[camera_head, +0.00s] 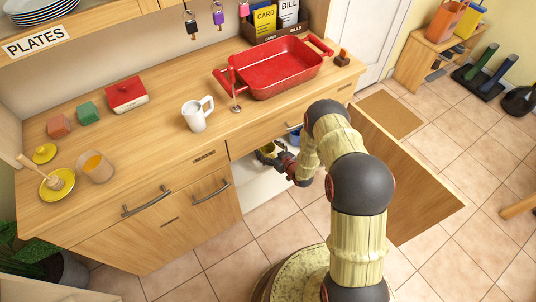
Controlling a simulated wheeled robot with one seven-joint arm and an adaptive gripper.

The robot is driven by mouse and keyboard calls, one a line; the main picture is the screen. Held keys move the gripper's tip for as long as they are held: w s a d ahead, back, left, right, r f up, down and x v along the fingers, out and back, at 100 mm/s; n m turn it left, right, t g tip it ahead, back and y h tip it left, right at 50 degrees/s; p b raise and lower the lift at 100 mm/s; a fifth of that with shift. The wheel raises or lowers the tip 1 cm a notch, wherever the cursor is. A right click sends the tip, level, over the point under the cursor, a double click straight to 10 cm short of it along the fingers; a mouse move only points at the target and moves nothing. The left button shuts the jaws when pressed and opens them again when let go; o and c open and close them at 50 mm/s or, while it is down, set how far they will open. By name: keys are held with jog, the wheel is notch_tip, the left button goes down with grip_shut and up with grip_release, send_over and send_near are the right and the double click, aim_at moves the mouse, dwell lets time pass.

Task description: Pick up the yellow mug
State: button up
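A small yellow thing, which looks like the yellow mug (267,149), is inside the open compartment under the counter. Only part of it shows, below the counter's front edge. My gripper (277,157) is dark and reaches into this compartment from the right, close beside the yellow mug. Its fingers are small and dark in this view, so I cannot tell whether they are open or shut, or whether they touch the mug.
A blue thing (295,138) sits in the compartment, right of the yellow mug. The open wooden door (405,185) stands out to the right of my arm. Above, the counter (160,140) holds a white mug (196,115) and a red basin (280,70).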

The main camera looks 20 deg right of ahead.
jog(key=c, duration=1.3)
jog(key=shift+o, duration=0.2)
jog(key=shift+r, duration=0.1)
